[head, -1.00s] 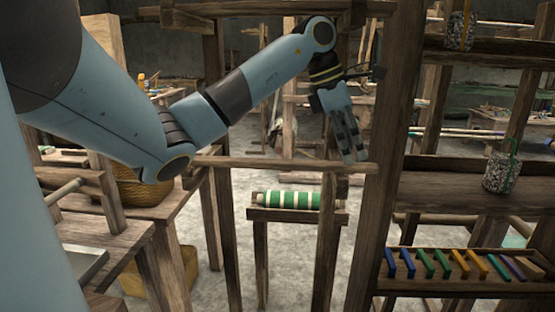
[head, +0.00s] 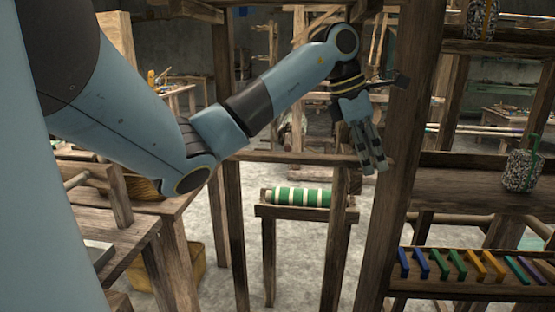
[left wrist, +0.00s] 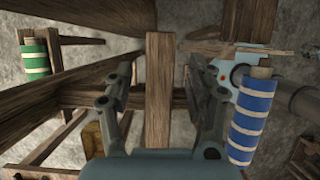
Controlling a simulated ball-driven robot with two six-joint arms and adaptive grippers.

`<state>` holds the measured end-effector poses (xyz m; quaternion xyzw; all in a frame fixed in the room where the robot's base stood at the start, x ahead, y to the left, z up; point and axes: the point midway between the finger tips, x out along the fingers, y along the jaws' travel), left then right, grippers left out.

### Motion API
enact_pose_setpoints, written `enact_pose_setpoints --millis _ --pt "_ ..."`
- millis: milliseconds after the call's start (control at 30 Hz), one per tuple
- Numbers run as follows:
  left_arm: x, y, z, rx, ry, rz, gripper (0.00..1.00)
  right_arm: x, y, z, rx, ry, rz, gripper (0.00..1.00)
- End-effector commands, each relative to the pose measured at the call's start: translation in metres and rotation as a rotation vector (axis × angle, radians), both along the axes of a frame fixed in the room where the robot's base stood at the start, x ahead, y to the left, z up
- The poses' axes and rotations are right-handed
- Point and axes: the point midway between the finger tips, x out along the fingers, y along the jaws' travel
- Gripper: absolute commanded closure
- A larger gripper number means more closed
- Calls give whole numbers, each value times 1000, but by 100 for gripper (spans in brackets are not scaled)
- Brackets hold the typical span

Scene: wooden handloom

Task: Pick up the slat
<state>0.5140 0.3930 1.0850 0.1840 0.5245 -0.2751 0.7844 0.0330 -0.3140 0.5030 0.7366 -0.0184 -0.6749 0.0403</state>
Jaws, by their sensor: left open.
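A plain wooden slat (head: 290,157) lies level across the loom frame in the head view. My left gripper (head: 376,168) is at its right end, fingers pointing down, and hides that end. In the left wrist view the slat (left wrist: 158,95) runs upright through the middle, between the two spread fingers of my left gripper (left wrist: 160,85). A gap shows on each side of it. The gripper is open and holds nothing. My right gripper is in neither view.
A green-and-white roll (head: 305,197) rests on a stand below the slat. A thick post (head: 392,180) stands close right of the gripper. A tray of coloured pieces (head: 450,290) and a speckled jar (head: 520,170) are further right. A blue-striped roll (left wrist: 250,120) shows in the left wrist view.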

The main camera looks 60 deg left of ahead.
Motion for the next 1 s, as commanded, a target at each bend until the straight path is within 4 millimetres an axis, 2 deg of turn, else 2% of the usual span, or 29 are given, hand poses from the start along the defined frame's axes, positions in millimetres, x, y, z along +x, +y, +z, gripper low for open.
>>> enact_pose_setpoints --millis 333,767,1000 --pt "0 0 -1 0 0 0 44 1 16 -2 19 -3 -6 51" --pt "0 0 -1 0 0 0 100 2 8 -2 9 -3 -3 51" --pt "0 0 -1 0 0 0 100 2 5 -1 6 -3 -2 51"
